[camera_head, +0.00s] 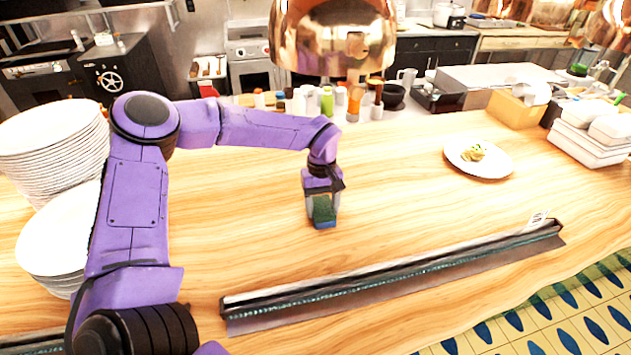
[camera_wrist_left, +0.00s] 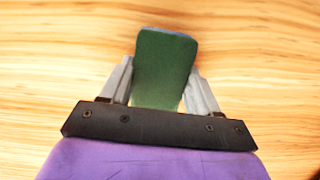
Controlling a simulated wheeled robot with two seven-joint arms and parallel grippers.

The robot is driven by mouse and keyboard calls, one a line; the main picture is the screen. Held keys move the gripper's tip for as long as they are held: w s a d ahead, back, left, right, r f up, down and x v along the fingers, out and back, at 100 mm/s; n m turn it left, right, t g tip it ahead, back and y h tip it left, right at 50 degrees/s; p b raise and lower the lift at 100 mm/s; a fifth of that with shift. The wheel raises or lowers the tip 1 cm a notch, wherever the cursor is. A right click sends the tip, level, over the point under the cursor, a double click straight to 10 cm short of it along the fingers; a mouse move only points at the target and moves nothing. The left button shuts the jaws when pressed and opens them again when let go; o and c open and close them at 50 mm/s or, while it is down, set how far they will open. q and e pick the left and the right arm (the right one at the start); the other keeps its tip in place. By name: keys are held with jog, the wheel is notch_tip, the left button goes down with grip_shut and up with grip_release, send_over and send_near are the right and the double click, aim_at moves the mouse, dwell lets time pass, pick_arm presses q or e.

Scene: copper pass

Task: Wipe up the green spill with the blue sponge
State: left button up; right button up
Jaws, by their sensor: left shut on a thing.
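My left gripper (camera_head: 322,208) is shut on the sponge (camera_head: 324,216), which shows a dark green face and a blue lower edge. In the left wrist view, the sponge (camera_wrist_left: 166,65) sits between the two grey fingers of the left gripper (camera_wrist_left: 165,82), with a thin blue rim at its far end. The sponge is at or just above the wooden counter (camera_head: 390,190); I cannot tell if it touches. I see no green spill on the bare wood in either view; any part under the sponge is hidden. My right gripper is not in view.
A white plate with food (camera_head: 478,158) stands to the right. Stacked plates (camera_head: 55,150) are at the left. A long metal rail (camera_head: 395,275) lies along the front. A copper lamp (camera_head: 335,40) hangs above bottles (camera_head: 327,100) at the back. The wood around the sponge is clear.

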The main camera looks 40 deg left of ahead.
pick_arm(q)
jog(key=r, duration=0.1)
jog(key=r+p, duration=0.1)
jog(key=shift+s+r, duration=0.2)
jog(key=shift+r, duration=0.15)
jog(key=shift+r+p, duration=0.25)
jog(key=shift+p, duration=0.15)
jog(key=shift+w+r, duration=0.2)
jog(key=shift+r, duration=0.3)
jog(key=shift+s+a+r, duration=0.1)
jog(key=shift+r, duration=0.5)
jog(key=shift+s+a+r, duration=0.1)
jog(key=shift+r, duration=0.45)
jog(key=shift+w+d+r, duration=0.15)
jog(key=shift+d+r, duration=0.05)
jog(key=shift+r, duration=0.6)
